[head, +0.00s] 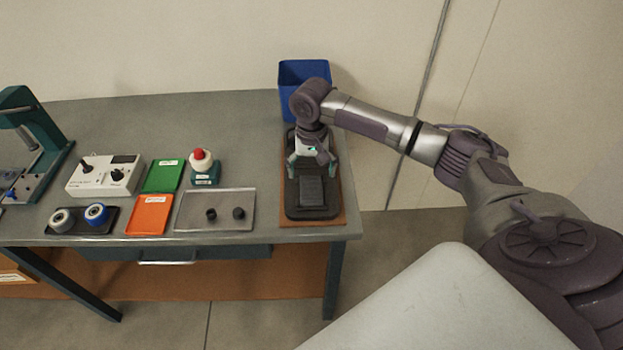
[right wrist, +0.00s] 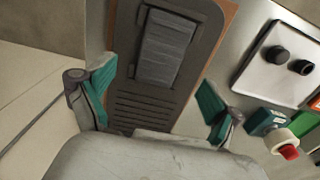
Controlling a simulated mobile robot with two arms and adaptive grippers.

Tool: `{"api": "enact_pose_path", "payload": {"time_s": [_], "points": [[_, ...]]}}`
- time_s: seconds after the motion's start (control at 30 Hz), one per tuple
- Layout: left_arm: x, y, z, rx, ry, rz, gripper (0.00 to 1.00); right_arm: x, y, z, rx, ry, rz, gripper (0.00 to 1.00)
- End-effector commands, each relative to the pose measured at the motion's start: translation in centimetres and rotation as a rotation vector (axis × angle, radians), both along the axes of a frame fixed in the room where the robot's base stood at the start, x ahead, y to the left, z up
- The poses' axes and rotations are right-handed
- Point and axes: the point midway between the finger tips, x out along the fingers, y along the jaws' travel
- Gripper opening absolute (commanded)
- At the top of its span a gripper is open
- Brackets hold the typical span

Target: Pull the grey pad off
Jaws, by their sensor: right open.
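The grey pad (head: 312,191) is a ribbed rectangle lying on a black pedal plate (head: 292,204) at the right end of the bench. It also shows in the right wrist view (right wrist: 165,48), seated in a dark frame on the plate (right wrist: 195,80). My right gripper (head: 312,168) is open above the plate, just behind the pad in the head view. In the right wrist view its teal fingertips (right wrist: 158,92) are spread wide, with nothing between them, and apart from the pad. My left gripper is not in view.
The plate lies on a brown board (head: 341,215). A blue bin (head: 304,72) stands behind it. To the left are a metal tray (head: 232,221) with two black knobs, a red-topped button (head: 199,156), green (head: 163,176) and orange (head: 151,214) trays, and a white control box (head: 93,181).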

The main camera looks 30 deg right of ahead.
Motion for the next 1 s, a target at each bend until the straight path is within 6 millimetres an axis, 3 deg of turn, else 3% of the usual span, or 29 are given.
{"api": "enact_pose_path", "payload": {"time_s": [0.1,0.3,0.7,1.0], "points": [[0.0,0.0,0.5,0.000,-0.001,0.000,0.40,-0.1,0.0,-2.0,-0.001,0.003,-0.001,0.92],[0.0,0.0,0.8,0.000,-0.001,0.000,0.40,0.0,0.1,-4.2,0.000,0.000,0.000,0.92],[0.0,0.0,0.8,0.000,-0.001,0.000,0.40,0.0,0.0,-4.9,0.000,-0.001,0.001,0.90],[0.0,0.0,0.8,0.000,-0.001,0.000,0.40,0.0,0.0,-4.8,0.000,-0.001,0.001,0.40]]}}
